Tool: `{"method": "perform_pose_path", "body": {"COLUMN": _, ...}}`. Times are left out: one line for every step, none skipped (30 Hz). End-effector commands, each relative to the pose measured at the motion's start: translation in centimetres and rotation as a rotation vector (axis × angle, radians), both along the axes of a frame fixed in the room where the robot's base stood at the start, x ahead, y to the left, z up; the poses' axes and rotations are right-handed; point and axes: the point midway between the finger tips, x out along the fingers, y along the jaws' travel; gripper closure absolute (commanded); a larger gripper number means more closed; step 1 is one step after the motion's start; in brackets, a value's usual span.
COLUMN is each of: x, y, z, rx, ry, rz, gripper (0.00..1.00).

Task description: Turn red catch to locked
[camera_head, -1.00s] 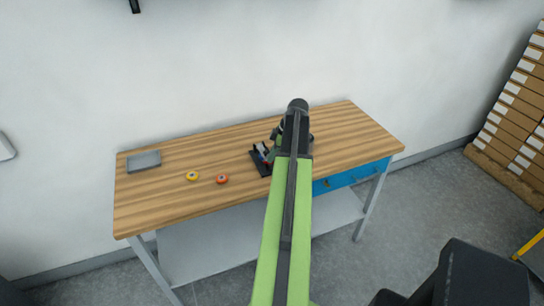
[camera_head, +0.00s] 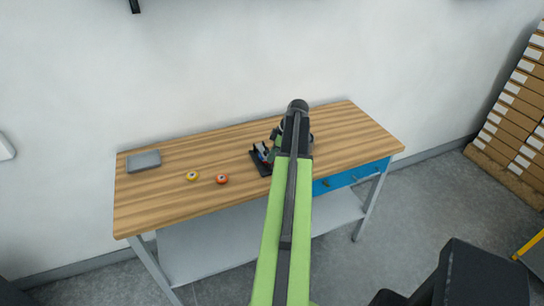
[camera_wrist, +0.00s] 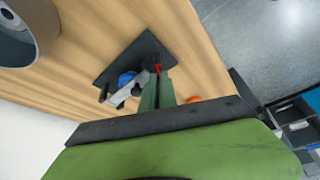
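The small red catch (camera_wrist: 157,68) shows in the wrist view on a laminating device with a black base plate (camera_wrist: 147,46). The device also has a blue part (camera_wrist: 126,78) and a pale grey part. In the head view the device (camera_head: 259,169) stands on the workbench, partly hidden by my arm. My gripper (camera_wrist: 157,76) has two dark green fingers lying close together, with their tips right at the red catch. Whether they clasp it or only touch beside it cannot be told. The head view shows my gripper mostly behind my arm.
A yellow roll (camera_head: 192,176) and an orange roll (camera_head: 222,179) lie on the wooden workbench (camera_head: 160,205), left of the device. A grey tray (camera_head: 144,160) is at the back left. A round grey object (camera_wrist: 18,38) stands near the device. The bench's right side is clear.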

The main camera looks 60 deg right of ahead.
Motion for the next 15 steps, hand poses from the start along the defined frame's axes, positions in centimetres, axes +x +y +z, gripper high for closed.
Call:
{"method": "perform_pose_path", "body": {"x": -0.3, "y": 0.24, "z": -0.09, "rx": 0.002, "ry": 0.006, "rz": -0.021, "gripper": 1.0}}
{"method": "perform_pose_path", "body": {"x": -0.3, "y": 0.25, "z": -0.09, "rx": 0.002, "ry": 0.006, "rz": -0.038, "gripper": 1.0}}
{"method": "perform_pose_path", "body": {"x": -0.32, "y": 0.29, "z": -0.1, "rx": 0.002, "ry": 0.006, "rz": -0.064, "gripper": 1.0}}
{"method": "perform_pose_path", "body": {"x": -0.34, "y": 0.33, "z": -0.1, "rx": 0.002, "ry": 0.007, "rz": -0.085, "gripper": 1.0}}
{"method": "perform_pose_path", "body": {"x": -0.35, "y": 0.36, "z": -0.1, "rx": 0.002, "ry": 0.006, "rz": -0.107, "gripper": 1.0}}
{"method": "perform_pose_path", "body": {"x": -0.35, "y": 0.38, "z": -0.1, "rx": 0.002, "ry": 0.006, "rz": -0.14, "gripper": 1.0}}
{"method": "perform_pose_path", "body": {"x": -0.36, "y": 0.42, "z": -0.11, "rx": 0.002, "ry": 0.006, "rz": -0.165, "gripper": 1.0}}
{"method": "perform_pose_path", "body": {"x": -0.37, "y": 0.44, "z": -0.11, "rx": 0.001, "ry": 0.007, "rz": -0.191, "gripper": 1.0}}
{"method": "perform_pose_path", "body": {"x": -0.38, "y": 0.46, "z": -0.11, "rx": 0.001, "ry": 0.007, "rz": -0.229, "gripper": 1.0}}
{"method": "perform_pose_path", "body": {"x": -0.4, "y": 0.51, "z": -0.12, "rx": 0.001, "ry": 0.007, "rz": -0.256, "gripper": 1.0}}
{"method": "perform_pose_path", "body": {"x": -0.41, "y": 0.5, "z": -0.12, "rx": 0.0, "ry": 0.008, "rz": -0.285, "gripper": 1.0}}
{"method": "perform_pose_path", "body": {"x": -0.42, "y": 0.53, "z": -0.12, "rx": 0.0, "ry": 0.008, "rz": -0.323, "gripper": 1.0}}
{"method": "perform_pose_path", "body": {"x": -0.43, "y": 0.55, "z": -0.13, "rx": 0.0, "ry": 0.008, "rz": -0.353, "gripper": 1.0}}
{"method": "perform_pose_path", "body": {"x": -0.42, "y": 0.55, "z": -0.12, "rx": 0.0, "ry": 0.008, "rz": -0.381, "gripper": 1.0}}
{"method": "perform_pose_path", "body": {"x": -0.42, "y": 0.6, "z": -0.12, "rx": 0.001, "ry": 0.008, "rz": -0.419, "gripper": 1.0}}
